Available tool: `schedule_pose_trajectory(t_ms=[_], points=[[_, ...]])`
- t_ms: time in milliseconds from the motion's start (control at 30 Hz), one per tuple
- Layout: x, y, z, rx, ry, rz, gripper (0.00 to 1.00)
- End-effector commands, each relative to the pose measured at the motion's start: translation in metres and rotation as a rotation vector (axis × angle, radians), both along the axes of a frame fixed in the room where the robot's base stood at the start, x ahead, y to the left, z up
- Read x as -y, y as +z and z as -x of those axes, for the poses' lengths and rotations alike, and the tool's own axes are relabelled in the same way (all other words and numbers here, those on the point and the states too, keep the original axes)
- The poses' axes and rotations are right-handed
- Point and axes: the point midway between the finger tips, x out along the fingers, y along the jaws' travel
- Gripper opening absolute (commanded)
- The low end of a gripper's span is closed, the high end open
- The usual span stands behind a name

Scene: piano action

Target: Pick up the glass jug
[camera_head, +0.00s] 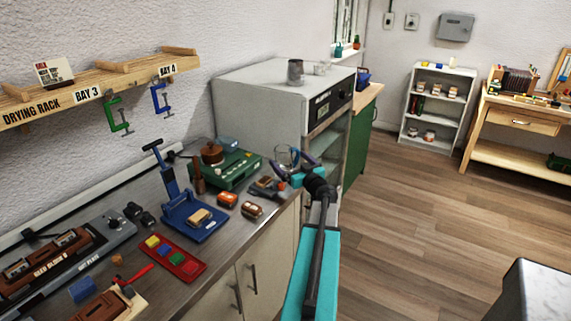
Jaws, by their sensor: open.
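My gripper (293,162) is at the end of the teal arm reaching in from the lower right.
A green appliance (236,170) with a brown pot, a blue press (192,217) and small orange blocks crowd the counter. A grey cabinet (260,100) stands just behind, with a metal cup (295,72) on top.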

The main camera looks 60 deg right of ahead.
Motion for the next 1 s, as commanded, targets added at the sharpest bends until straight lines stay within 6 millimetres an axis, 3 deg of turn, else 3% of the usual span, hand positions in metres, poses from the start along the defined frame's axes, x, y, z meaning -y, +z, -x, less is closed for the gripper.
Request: schedule_pose_trajectory(t_ms=[567,1000], points=[[0.004,0.001,-0.006,0.000,-0.001,0.000,1.00],[0.022,0.003,-0.039,0.001,-0.001,-0.001,1.00]])
